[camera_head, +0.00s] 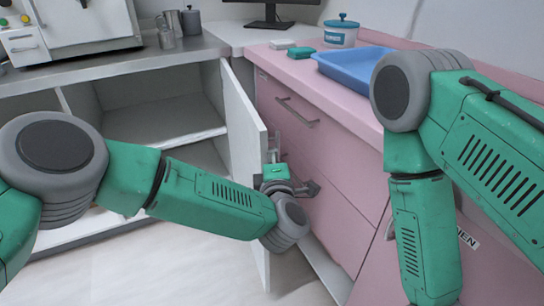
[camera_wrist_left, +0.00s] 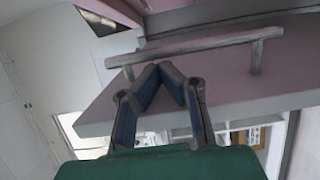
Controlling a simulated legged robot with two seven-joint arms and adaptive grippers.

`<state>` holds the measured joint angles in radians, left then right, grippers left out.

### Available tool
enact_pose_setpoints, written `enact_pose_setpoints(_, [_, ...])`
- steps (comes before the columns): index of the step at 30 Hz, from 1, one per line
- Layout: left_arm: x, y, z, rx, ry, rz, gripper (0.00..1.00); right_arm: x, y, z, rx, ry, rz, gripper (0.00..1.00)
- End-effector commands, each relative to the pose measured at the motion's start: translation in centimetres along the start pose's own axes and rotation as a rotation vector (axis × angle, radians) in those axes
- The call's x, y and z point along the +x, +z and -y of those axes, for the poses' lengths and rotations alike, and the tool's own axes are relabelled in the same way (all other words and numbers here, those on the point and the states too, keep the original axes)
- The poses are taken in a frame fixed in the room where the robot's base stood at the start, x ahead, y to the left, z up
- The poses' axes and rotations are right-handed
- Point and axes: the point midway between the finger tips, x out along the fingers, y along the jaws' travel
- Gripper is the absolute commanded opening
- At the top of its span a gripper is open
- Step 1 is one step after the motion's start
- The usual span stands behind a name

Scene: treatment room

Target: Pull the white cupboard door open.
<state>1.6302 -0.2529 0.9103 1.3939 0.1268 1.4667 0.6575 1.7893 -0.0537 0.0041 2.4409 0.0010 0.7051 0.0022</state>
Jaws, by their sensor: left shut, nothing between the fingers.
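The white cupboard door (camera_head: 243,140) stands swung wide open, seen nearly edge-on in the head view. The open cupboard (camera_head: 165,120) behind my left forearm shows bare white shelves. My left gripper is on the right side of the door, between it and the pink drawer fronts; in the head view my wrist partly hides it. In the left wrist view my left gripper (camera_wrist_left: 161,68) is shut and empty, its fingertips meeting just below a bar handle (camera_wrist_left: 200,46) on a pinkish panel. My right forearm runs down the right side of the head view; its gripper is out of frame.
The pink drawer unit (camera_head: 345,160) with a bar handle (camera_head: 297,113) stands close right of the door. A blue tray (camera_head: 350,70) and a lidded jar (camera_head: 341,33) sit on its top. A steel worktop (camera_head: 110,66) is above the cupboard. Pale floor (camera_head: 150,265) is clear at lower left.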

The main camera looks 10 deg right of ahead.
Motion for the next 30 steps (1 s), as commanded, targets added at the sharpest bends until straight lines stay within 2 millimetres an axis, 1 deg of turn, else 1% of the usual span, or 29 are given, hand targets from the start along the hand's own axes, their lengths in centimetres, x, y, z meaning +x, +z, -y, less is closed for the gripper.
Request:
enact_pose_setpoints(5, [-0.1, 0.3, 0.1, 0.004, 0.0, 0.001, 0.0, 0.0, 0.1, 0.1, -0.001, 0.0, -0.002, 0.4])
enact_pose_setpoints(8, [-0.7, 0.4, 0.1, 0.005, -0.002, 0.003, 0.0, -0.1, 0.2, 0.0, -0.001, 0.0, -0.002, 0.4])
enact_pose_setpoints(11, [-2.1, 0.3, 0.1, 0.004, -0.002, 0.004, 0.0, -0.1, 0.2, 0.0, -0.001, 0.0, -0.003, 0.4])
enact_pose_setpoints(18, [-7.3, 0.0, 0.2, 0.001, -0.003, 0.003, 0.0, -0.1, 0.1, 0.1, -0.001, 0.002, -0.003, 0.4])
enact_pose_setpoints(21, [-9.2, -0.2, 0.1, 0.0, -0.003, 0.002, 0.0, -0.1, 0.1, 0.2, -0.001, 0.003, -0.003, 0.4])
enact_pose_setpoints(25, [-10.9, -0.3, 0.2, -0.001, -0.002, 0.001, 0.0, -0.1, 0.1, 0.1, -0.001, 0.002, -0.003, 0.4])
enact_pose_setpoints(30, [-11.9, -0.1, 0.1, 0.0, -0.001, 0.0, 0.0, -0.1, 0.1, 0.0, -0.001, 0.0, -0.003, 0.4])
